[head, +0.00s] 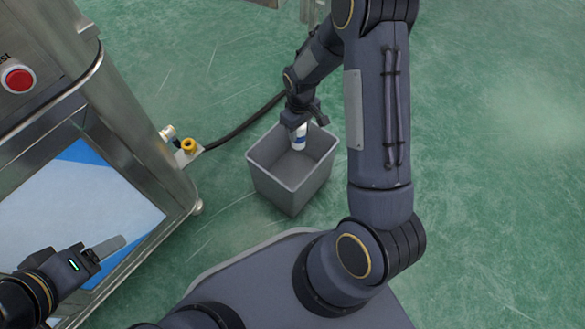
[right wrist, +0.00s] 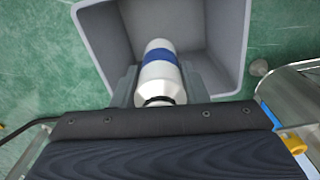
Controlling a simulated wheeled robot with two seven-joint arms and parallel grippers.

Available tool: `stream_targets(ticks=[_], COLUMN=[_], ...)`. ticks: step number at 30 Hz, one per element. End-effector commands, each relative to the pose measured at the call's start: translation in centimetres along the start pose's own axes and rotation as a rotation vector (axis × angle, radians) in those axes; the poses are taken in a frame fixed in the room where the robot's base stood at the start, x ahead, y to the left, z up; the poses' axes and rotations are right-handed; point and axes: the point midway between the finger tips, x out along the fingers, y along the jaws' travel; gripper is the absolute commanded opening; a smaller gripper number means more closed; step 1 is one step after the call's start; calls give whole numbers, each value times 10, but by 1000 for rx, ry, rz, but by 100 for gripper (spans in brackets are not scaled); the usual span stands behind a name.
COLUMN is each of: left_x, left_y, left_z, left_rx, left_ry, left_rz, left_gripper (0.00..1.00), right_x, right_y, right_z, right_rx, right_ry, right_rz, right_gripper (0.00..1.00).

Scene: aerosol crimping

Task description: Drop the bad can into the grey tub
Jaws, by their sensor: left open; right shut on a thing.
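The can (head: 299,138) is white with a blue band. My right gripper (head: 298,122) is shut on it and holds it over the open mouth of the grey tub. In the right wrist view the can (right wrist: 161,72) sits between the two fingers, with the tub's inside beyond it. The grey tub (head: 290,185) stands on the green floor, and its walls also show in the right wrist view (right wrist: 225,45). I see nothing else inside the tub. My left gripper (head: 105,250) is open and empty at the lower left, far from the tub.
A steel machine (head: 130,130) with a red button (head: 17,79) stands at the left. A yellow fitting (head: 188,145) and a black hose (head: 235,130) are between it and the tub. The green floor right of my right arm is clear.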

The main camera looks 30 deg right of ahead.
Motion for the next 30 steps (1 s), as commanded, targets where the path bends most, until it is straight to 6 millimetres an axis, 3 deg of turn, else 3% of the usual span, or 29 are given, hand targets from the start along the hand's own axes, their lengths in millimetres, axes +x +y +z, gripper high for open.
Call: stream_targets(ticks=[1,2,7,17,30], left_x=[0,0,0,-3,-29], left_y=[0,0,0,1,13], left_z=[0,0,0,-1,-15], left_rx=[0,0,0,0,0], left_ry=[0,0,0,0,0], left_rz=[0,0,0,0,0], left_gripper=[62,62,62,62,62], right_x=[0,0,0,-5,-72], right_y=[0,0,0,0,0], right_z=[0,0,0,0,0], right_rx=[0,0,0,0,0], right_ry=[0,0,0,1,1], right_rz=[0,0,0,0,0], right_gripper=[18,42,65,65,65])
